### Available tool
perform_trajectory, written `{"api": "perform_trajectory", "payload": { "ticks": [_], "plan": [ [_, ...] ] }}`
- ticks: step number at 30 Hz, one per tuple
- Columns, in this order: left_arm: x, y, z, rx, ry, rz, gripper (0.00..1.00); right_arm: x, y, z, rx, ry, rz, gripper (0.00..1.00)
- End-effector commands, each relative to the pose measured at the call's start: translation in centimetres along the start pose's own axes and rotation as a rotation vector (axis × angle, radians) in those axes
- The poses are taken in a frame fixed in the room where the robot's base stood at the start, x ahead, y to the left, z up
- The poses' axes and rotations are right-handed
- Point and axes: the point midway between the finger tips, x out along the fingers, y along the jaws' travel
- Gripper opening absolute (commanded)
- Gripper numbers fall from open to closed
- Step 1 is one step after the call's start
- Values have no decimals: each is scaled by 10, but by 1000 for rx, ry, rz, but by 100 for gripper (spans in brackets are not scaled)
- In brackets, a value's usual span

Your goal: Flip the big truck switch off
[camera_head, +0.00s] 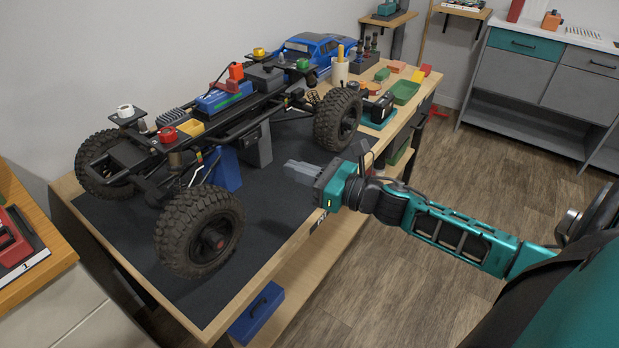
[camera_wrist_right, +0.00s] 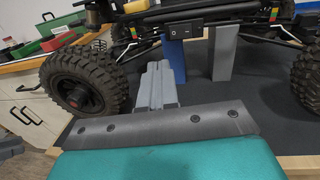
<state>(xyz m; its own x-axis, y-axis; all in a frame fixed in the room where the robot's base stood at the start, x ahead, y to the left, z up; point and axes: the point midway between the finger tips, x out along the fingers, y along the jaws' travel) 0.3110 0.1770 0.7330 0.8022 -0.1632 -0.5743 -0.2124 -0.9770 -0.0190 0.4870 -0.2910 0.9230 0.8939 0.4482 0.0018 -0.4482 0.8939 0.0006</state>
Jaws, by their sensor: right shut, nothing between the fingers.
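The big truck (camera_head: 215,105) is a bare black chassis on large knobbly tyres. It stands raised over a dark mat on the workbench. My right gripper (camera_head: 290,167) points at the truck's near side, between the front and rear wheels. It is shut and empty, apart from the truck. In the right wrist view, its closed fingers (camera_wrist_right: 158,72) point toward the blue and grey stands under the chassis. A small black box with a pale mark (camera_wrist_right: 185,30) sits on the chassis side above them; it may be the switch, but its position is too small to read. My left gripper is out of view.
A blue stand (camera_head: 224,168) and a grey stand (camera_head: 258,147) are under the chassis. Near wheels (camera_head: 200,232) flank the gripper. A blue car (camera_head: 318,47) and a green tray (camera_head: 404,91) are at the bench's far end. The mat before the gripper is clear.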

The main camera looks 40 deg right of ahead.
Motion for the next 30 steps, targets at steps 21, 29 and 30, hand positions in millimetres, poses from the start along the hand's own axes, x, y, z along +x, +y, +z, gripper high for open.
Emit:
{"api": "perform_trajectory", "payload": {
  "ticks": [21, 29, 30],
  "plan": [
    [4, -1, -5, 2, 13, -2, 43, -27, 7, 0, -1, 0, 0, 0],
    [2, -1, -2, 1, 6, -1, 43, -27, 7, -1, 15, 1, -4, 0],
    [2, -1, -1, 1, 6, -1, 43, -28, 8, -4, 46, 3, -11, 0]
  ]
}}
